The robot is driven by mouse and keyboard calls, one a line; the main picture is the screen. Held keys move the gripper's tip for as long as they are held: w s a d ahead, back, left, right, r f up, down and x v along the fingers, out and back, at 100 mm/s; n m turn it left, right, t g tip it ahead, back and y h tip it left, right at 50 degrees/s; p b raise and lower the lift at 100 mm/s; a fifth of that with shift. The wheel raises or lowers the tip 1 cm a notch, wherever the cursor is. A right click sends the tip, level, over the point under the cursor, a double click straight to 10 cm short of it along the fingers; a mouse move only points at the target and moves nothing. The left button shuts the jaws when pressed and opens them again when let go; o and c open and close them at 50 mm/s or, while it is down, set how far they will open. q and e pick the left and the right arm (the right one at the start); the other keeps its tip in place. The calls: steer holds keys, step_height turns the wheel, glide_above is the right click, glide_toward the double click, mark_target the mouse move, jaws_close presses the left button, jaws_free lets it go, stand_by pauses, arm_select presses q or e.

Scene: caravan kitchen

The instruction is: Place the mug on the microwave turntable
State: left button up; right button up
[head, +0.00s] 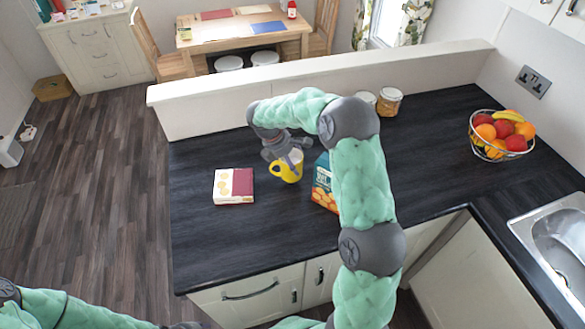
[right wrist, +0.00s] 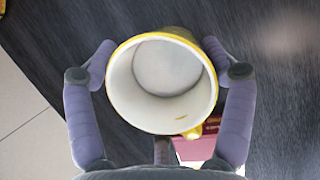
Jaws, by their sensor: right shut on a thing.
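The yellow mug (head: 289,173) with a white inside is at the counter's middle, beside a carton. My right gripper (head: 284,148) reaches it from above and is shut on it. In the right wrist view I look into the mug's open top (right wrist: 162,82), with a finger of my right gripper (right wrist: 160,70) on each side and the handle at lower right. I cannot tell whether the mug touches the counter. No microwave or turntable is in view. My left arm shows at the lower left, but its gripper is out of view.
On the dark counter (head: 230,245), a red-and-cream box (head: 233,186) lies left of the mug. A blue-orange carton (head: 324,184) stands right of it. Jars (head: 389,101) are by the low wall (head: 210,110); a fruit bowl (head: 501,151) and sink (head: 562,240) are right. The front left counter is clear.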

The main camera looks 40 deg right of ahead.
steer(key=shift+d+f, duration=0.25)
steer(key=shift+d, duration=0.1)
step_height(320, 180, down, 4)
steer(key=shift+w+d+r+b, duration=0.1)
steer(key=shift+d+r+b, duration=0.1)
steer(key=shift+b, duration=0.2)
steer(key=shift+r, duration=0.1)
steer(key=o, duration=1.4)
steer(key=shift+a, duration=0.1)
steer(key=shift+o, duration=0.2)
